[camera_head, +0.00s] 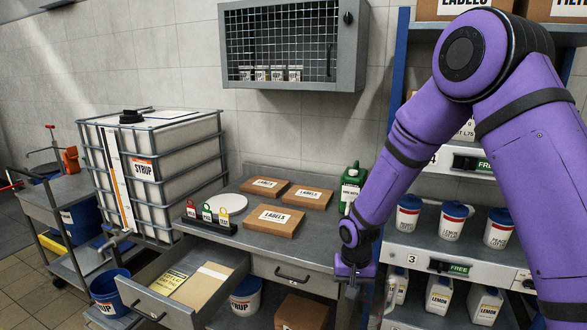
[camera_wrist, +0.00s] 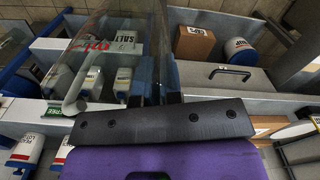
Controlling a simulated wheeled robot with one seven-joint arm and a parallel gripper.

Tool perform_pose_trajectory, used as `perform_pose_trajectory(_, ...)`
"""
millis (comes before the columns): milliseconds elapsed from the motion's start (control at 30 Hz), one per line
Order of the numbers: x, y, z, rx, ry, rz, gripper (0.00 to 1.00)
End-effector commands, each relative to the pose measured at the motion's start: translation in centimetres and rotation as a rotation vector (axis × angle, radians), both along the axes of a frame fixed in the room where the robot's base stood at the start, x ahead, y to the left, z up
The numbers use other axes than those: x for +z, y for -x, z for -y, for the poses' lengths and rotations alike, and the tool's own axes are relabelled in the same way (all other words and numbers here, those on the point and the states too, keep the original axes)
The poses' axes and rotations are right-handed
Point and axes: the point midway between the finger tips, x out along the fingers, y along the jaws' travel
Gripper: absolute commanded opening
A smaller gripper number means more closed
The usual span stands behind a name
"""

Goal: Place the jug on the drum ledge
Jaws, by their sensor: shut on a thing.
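My gripper (camera_head: 353,287) hangs in front of the right end of the workbench, its fingers pointing down. In the wrist view my gripper (camera_wrist: 154,98) is shut on a clear, see-through jug (camera_wrist: 125,55) with red markings and a pale handle at its left. The jug is held off the bench, over the gap between bench and shelf rack. In the head view the jug is hard to make out beside the fingers. I cannot identify a drum ledge in either view.
The workbench (camera_head: 240,240) holds label boxes (camera_head: 274,221), a white disc, padlocks and a green bottle (camera_head: 351,187). Its left drawer (camera_head: 190,290) is open. A caged SYRUP tank (camera_head: 150,172) stands left. The shelf rack (camera_head: 410,250) with tubs and bottles is close at right.

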Motion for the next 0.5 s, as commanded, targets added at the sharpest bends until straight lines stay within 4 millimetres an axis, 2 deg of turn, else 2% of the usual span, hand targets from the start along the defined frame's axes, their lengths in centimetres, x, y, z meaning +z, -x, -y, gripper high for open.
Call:
perform_pose_trajectory(33, -0.8, -1.0, 2.3, 0.001, 0.001, -0.001, 0.0)
perform_pose_trajectory(200, -2.9, -3.1, 8.7, 0.043, 0.003, 0.0, 0.0)
perform_pose_trajectory(333, -4.1, -3.9, 12.5, 0.07, 0.003, 0.002, 0.0)
perform_pose_trajectory(500, -5.0, -4.2, 15.1, 0.09, 0.005, 0.001, 0.0)
